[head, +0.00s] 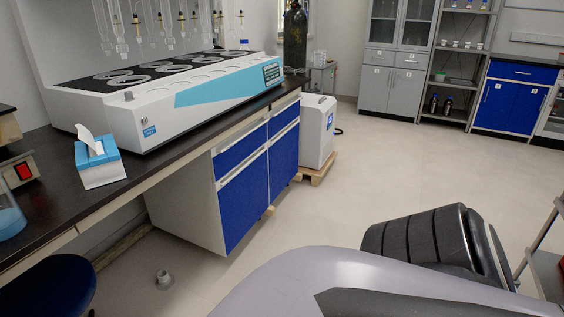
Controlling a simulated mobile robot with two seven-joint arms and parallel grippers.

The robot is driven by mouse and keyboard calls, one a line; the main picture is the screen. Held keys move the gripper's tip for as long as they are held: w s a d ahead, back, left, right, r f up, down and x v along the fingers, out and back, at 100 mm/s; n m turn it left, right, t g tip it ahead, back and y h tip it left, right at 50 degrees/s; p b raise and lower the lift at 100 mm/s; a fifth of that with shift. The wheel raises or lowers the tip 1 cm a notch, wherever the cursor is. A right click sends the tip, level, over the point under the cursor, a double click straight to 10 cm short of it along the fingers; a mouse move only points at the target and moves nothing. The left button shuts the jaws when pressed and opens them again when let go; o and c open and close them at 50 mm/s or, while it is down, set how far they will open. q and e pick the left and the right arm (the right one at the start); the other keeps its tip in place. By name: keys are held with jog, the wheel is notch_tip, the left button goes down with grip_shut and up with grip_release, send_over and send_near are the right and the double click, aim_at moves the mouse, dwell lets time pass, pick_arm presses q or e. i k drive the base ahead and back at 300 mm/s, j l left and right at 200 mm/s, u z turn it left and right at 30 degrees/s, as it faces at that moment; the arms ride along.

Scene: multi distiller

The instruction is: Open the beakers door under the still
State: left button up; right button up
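The still (180,105) is a long white and turquoise unit with round black-topped heating places, standing on the dark counter. Below it is a floor cabinet with two blue doors side by side, the nearer left door (243,208) and the farther right door (284,163). Above them are two blue drawers, the left one (240,150) and the right one (284,119). Doors and drawers look shut, with pale handle strips along their upper edges. No label shows clearly enough to tell which door is for beakers. Neither of my grippers is in view.
The dark counter (150,176) holds a blue-white tissue box (98,161). A white unit (318,130) on a wooden pallet stands beyond the cabinet. A dark blue stool (45,285) is at lower left. The central floor is clear.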

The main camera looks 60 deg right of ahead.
aim_at(241, 196)
jog(key=z, duration=1.8)
